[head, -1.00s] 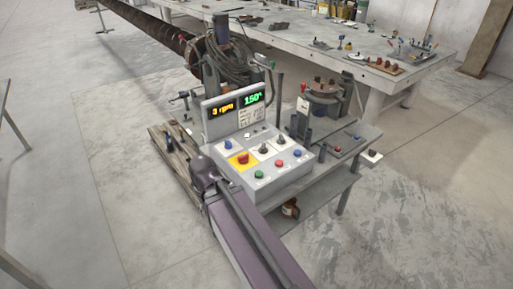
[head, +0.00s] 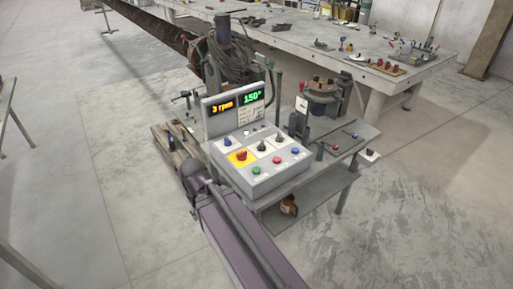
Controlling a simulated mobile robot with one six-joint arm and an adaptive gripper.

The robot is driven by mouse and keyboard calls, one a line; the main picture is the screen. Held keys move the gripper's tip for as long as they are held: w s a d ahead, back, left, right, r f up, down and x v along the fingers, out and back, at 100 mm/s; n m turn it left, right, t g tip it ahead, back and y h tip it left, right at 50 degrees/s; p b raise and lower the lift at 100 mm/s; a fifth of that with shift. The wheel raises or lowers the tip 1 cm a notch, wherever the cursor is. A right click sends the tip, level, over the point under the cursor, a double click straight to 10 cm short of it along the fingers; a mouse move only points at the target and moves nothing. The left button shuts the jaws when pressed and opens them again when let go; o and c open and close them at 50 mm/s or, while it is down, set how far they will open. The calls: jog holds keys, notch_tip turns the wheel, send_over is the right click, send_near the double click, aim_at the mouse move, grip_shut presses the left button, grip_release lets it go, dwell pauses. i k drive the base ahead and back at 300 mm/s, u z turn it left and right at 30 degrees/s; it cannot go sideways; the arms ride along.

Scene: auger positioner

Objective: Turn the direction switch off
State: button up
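The control box (head: 246,185) stands on a small grey metal table, with a display reading "3 rpm" and "150°" (head: 237,104) at its back. Two dark rotary knobs on pale plates, a nearer one (head: 262,146) and a farther one (head: 277,136), sit on its sloping top. The labels are too small to read, so I cannot tell which is the direction switch or how it is set. A blue button (head: 227,142), a red button on yellow (head: 240,155), and red, blue and green buttons share the panel. My purple arm rises at the box's left front; my gripper does not show.
The small table (head: 340,165) carries several small parts right of the box. A wooden pallet (head: 172,137) lies on the floor at left. A long workbench (head: 370,85) with tools and a long auger (head: 150,30) stand behind. The floor is open at left and right.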

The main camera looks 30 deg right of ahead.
aim_at(261, 146)
jog(key=k, duration=1.05)
jog(key=z, duration=1.05)
jog(key=i, duration=1)
jog(key=u, duration=0.05)
